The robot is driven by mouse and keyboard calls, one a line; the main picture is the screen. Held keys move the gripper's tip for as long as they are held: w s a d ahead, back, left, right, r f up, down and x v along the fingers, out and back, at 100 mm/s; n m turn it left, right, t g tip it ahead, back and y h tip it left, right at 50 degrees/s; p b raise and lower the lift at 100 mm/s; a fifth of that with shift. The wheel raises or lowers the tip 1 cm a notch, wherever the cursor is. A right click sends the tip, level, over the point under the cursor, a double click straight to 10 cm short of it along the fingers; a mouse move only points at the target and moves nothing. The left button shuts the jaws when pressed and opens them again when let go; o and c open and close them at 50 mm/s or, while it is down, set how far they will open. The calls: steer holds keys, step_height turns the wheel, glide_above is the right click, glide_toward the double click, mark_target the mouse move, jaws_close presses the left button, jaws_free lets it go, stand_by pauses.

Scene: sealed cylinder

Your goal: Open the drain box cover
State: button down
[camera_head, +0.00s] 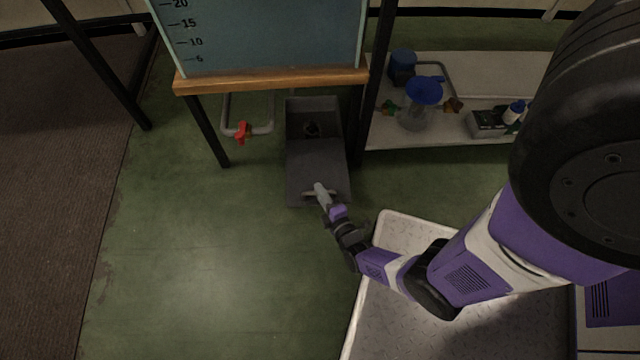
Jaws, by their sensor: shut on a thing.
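The drain box (303,116) is a dark grey box on the green floor, below the front edge of the tank stand. Its far part is open, and a dark round fitting shows inside. The grey cover (315,165) lies over the near part, with a small handle (307,193) at its near end. My gripper (321,191) reaches in from the lower right and is shut on the handle. The fingertips hide part of the handle. Whether the cover is flat or slightly tilted is hard to tell.
A wooden ledge (270,78) with black legs stands behind the box. A grey pipe with a red valve (242,131) is to its left. A low white shelf (470,132) with bottles and a blue funnel (424,90) is at right. Green floor is clear at left.

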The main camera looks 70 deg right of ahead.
steer(key=shift+s+a, duration=0.25)
steer(key=shift+a, duration=0.05)
steer(key=c, duration=1.5)
jaws_free()
steer(key=shift+o, duration=0.2)
steer(key=shift+w, duration=0.1)
